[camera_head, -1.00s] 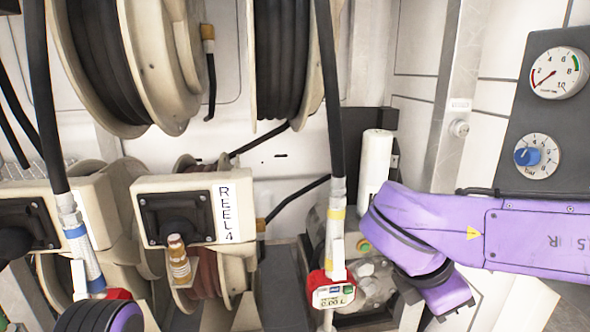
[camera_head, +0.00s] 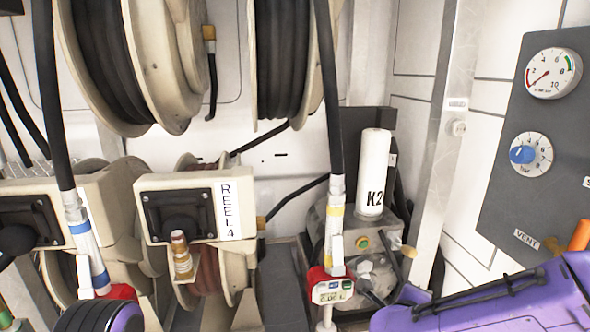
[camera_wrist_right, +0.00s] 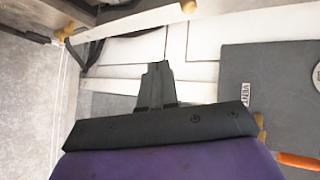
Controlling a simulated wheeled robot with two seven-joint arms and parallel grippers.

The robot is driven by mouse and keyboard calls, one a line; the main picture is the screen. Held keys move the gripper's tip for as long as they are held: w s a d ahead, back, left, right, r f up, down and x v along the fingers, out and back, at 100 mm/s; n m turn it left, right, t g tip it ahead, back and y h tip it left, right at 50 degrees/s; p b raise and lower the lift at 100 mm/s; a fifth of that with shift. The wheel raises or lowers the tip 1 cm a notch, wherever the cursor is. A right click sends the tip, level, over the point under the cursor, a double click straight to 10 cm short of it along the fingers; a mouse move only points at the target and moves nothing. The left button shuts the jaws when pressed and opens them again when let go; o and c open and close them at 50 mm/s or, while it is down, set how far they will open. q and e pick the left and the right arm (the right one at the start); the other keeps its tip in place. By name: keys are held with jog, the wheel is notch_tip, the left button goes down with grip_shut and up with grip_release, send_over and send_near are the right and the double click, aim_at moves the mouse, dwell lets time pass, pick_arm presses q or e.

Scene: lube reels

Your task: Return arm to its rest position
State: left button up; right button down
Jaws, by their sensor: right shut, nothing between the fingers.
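My right arm (camera_head: 500,302) is purple and lies low at the lower right in the head view; its gripper is out of that frame or hidden there. In the right wrist view my right gripper (camera_wrist_right: 158,68) is shut, with its dark fingers together and nothing between them. It points toward white wall panels beside the grey gauge panel. A purple and black part of my left arm (camera_head: 100,316) shows at the bottom left of the head view. My left gripper is not in view.
The gauge panel (camera_head: 500,215) with a gauge (camera_head: 553,73) and blue knob (camera_head: 522,155) stands at the right. Hose reels (camera_head: 110,60) hang at upper left. Two hanging nozzles (camera_head: 332,288) have red parts. A white K2 cylinder (camera_head: 372,175) stands behind the right one.

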jog(key=s+f+n+g+y, duration=0.1)
jog(key=s+f+n+y, duration=0.3)
jog(key=f+n, duration=0.9)
jog(key=s+d+f+n+g, duration=0.3)
jog(key=s+f+n+g, duration=0.15)
jog(key=s+f, duration=1)
jog(key=s+d+f+n+g, duration=0.25)
jog(key=s+f, duration=0.35)
jog(key=s, duration=0.5)
notch_tip(320, 180, up, 13)
jog(key=s+p, duration=0.1)
jog(key=p, duration=1.2)
jog(key=shift+s+d+m, duration=0.2)
jog(key=shift+s+m, duration=0.1)
jog(key=shift+m, duration=0.1)
